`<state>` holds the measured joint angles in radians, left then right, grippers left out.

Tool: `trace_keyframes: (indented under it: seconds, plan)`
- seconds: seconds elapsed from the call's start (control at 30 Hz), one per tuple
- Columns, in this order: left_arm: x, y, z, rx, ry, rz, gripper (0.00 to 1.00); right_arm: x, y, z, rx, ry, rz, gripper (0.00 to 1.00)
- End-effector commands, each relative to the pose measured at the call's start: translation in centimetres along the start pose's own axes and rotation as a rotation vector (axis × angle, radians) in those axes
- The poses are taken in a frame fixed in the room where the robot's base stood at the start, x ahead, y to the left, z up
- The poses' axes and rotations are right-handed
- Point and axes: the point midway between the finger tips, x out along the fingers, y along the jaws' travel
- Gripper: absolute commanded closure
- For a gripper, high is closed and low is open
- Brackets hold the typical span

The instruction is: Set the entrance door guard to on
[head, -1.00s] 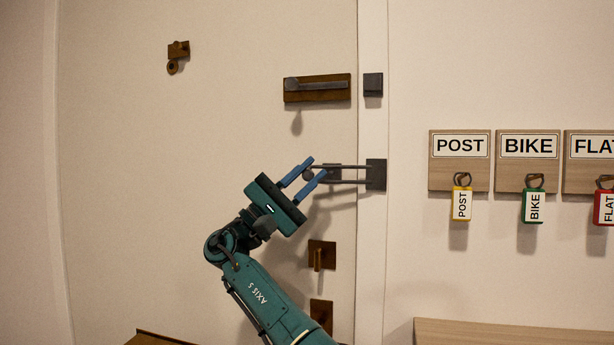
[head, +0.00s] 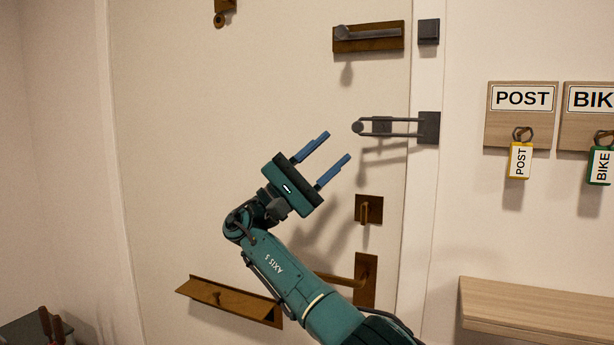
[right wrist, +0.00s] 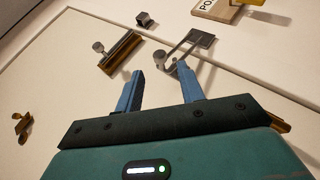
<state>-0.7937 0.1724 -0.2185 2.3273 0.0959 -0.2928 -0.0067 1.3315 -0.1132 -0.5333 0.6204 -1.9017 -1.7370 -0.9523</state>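The entrance door (head: 200,150) is cream and looks closed against its frame. The dark metal door guard (head: 429,128) has its plate on the frame at the right. Its looped bar reaches left across the gap, over a small dark fitting (head: 377,125) on the door, to a round knob (head: 358,127). The guard also shows in the right wrist view (right wrist: 202,39). My right gripper (head: 337,146) is open and empty, below and left of the knob and apart from it. Its blue fingers point up toward the guard in the right wrist view (right wrist: 160,70). My left gripper is out of view.
A brass flap (head: 225,300) juts out low. Labelled key boards (head: 521,115) and a wooden shelf (head: 540,310) are on the right.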

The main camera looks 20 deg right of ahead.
Motion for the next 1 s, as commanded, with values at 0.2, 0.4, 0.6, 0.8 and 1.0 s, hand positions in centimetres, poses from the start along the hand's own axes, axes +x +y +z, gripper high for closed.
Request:
trace_keyframes:
  seconds: [0.2, 0.4, 0.6, 0.8, 1.0]
  plan:
    - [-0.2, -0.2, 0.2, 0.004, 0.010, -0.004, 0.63, -3.9, 0.1, 0.0, 0.000, 0.000, 0.001, 0.62]
    - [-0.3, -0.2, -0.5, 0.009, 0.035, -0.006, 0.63, -5.2, 0.1, 0.0, 0.001, 0.000, -0.001, 0.62]
    - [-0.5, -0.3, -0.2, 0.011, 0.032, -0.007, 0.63, -5.7, 0.1, 0.1, 0.001, -0.001, 0.000, 0.62]
    - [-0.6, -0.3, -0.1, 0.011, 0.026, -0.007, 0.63, -5.8, 0.0, 0.1, 0.002, -0.002, 0.000, 0.62]
    - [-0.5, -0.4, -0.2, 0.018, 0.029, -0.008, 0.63, -6.4, -0.9, -0.9, -0.001, 0.039, -0.007, 0.73]
